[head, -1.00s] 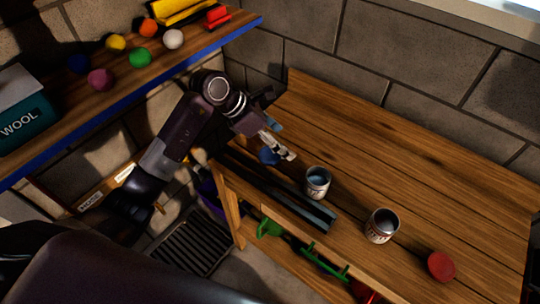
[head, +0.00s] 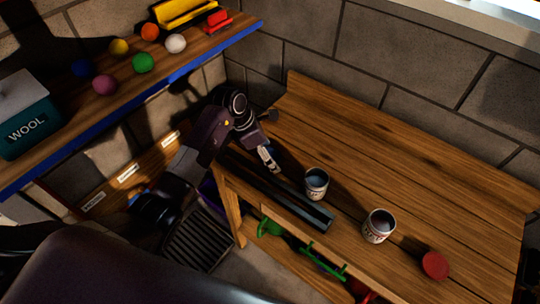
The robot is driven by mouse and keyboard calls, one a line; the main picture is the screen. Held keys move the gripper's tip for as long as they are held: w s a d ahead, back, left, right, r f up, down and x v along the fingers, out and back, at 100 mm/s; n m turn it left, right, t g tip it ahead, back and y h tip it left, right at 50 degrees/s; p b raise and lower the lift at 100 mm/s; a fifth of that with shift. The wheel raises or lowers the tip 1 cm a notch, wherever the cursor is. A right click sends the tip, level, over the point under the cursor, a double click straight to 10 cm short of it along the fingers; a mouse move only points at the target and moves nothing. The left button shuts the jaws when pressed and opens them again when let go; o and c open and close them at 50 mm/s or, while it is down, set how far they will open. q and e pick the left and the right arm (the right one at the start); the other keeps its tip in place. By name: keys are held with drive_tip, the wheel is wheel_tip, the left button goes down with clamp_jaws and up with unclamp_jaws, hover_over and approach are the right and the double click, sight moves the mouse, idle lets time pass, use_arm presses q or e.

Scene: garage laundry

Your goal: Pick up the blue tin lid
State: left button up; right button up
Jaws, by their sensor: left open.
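I cannot make out the blue tin lid now; the spot on the bench where a blue patch showed earlier is behind my left gripper (head: 270,163). That gripper points down over the left part of the bench, just left of a tin with bluish contents (head: 316,191). Its jaws are open, and the gap between the fingers is hard to see. I cannot tell whether they touch anything. My right gripper is not in view.
The wooden bench (head: 400,170) also holds a second open tin (head: 378,236) and a red lid (head: 435,265). A dark rail (head: 318,215) runs along its front left. A shelf with a blue edge (head: 165,78) holds coloured balls and a WOOL box (head: 28,130). The back of the bench is clear.

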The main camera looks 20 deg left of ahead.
use_arm(q)
drive_tip(key=c, duration=0.9)
drive_tip(key=shift+r, duration=0.15)
